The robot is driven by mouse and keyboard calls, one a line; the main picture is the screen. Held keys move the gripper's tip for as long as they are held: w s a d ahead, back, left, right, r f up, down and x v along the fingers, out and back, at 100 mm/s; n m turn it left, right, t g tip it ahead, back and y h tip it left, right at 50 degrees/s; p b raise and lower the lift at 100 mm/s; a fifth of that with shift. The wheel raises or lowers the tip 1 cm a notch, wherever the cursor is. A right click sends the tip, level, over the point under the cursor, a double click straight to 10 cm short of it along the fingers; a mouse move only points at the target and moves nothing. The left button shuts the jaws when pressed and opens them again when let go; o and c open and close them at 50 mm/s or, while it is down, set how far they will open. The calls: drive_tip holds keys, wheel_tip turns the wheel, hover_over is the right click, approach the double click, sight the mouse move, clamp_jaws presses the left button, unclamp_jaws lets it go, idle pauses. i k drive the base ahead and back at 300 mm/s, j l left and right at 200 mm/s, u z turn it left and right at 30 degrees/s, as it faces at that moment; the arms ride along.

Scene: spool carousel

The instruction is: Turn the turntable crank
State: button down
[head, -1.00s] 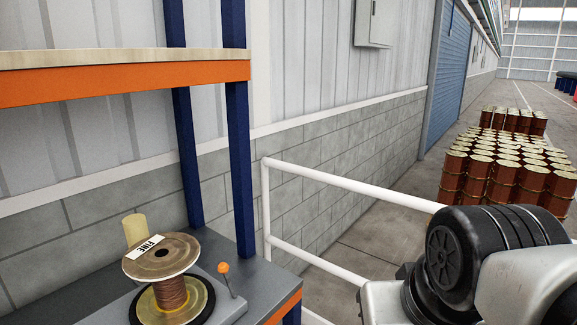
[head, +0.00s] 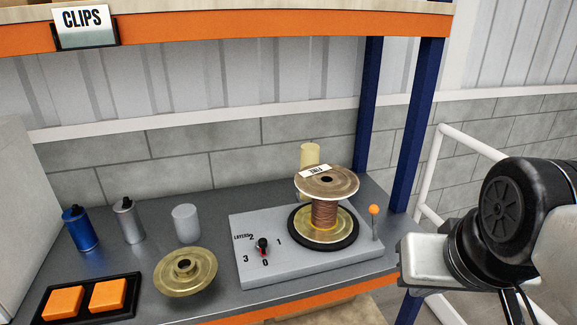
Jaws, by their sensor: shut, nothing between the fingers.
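The turntable is a black disc (head: 295,244) on a grey base box (head: 262,272), on the workbench right of centre. A spool (head: 324,212) wound with copper-brown wire stands upright on it, with a white "FINE" label on its upper flange. At the base's right end a thin upright rod carries an orange ball (head: 374,210); it looks like the crank handle. A dial with a red-and-black knob (head: 262,245) is on the base's left part, marked "LAYERS" with numbers around it.
On the bench (head: 110,262) are a blue bottle (head: 80,228), a grey bottle (head: 129,220), a whitish cylinder (head: 186,224), an empty brass-coloured flange (head: 185,271) and a black tray (head: 118,313) with two orange blocks. A blue post (head: 414,125) and white railing (head: 432,180) stand at right.

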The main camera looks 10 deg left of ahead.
sight(261, 244)
drive_tip(key=u, duration=0.9)
drive_tip(key=j, duration=0.45)
drive_tip(key=i+j+z, duration=0.1)
drive_tip(key=j, duration=0.35)
drive_tip(key=i+j, duration=0.2)
drive_tip(key=j+z, duration=0.05)
